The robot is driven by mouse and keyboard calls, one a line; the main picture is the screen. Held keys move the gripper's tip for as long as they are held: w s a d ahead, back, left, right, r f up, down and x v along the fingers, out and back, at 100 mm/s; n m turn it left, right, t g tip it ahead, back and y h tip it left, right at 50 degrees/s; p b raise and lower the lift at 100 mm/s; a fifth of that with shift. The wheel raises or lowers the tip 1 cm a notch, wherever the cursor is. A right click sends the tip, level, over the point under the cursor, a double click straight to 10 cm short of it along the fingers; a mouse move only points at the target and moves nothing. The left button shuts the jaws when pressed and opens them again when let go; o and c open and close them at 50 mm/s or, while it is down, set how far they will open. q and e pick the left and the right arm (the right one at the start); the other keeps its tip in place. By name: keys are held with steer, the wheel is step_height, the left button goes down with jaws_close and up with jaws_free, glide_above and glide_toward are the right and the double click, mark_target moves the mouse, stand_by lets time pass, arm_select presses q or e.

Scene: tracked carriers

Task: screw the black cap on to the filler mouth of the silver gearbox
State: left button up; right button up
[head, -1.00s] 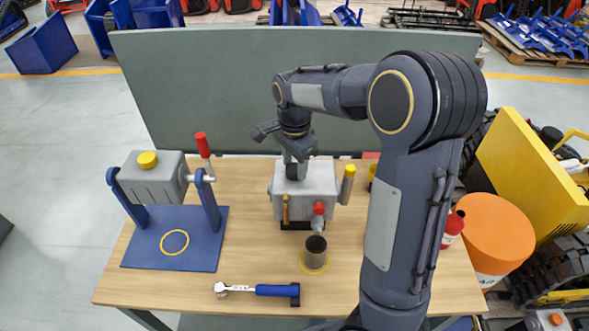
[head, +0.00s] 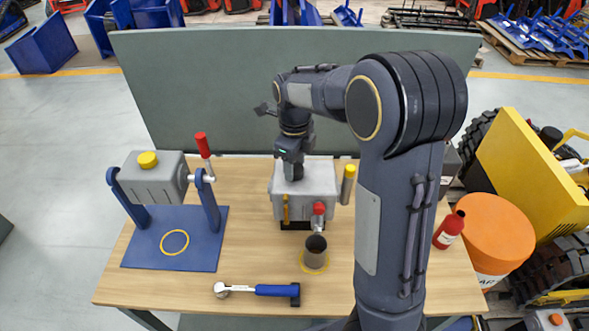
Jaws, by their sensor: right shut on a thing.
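The silver gearbox (head: 309,207) stands upright near the middle of the wooden table. A red-topped fitting and yellow parts show on its front and side. My right gripper (head: 292,168) comes down from above on the gearbox top. It is shut on the black cap (head: 294,174), which sits at the top of the gearbox. The filler mouth is hidden under the cap and the gripper, so I cannot tell how far the cap is seated. My left gripper is not in view.
A blue stand (head: 207,260) holds a grey box with a yellow cap (head: 147,159) at the left. A dark cup (head: 315,253) and a blue-handled ratchet (head: 262,290) are in front. A red bottle (head: 449,230) stands at the right. A grey-green panel (head: 200,90) rises behind.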

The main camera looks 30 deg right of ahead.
steer(key=m, duration=0.6)
steer(key=o, duration=0.8)
steer(key=shift+c, duration=0.2)
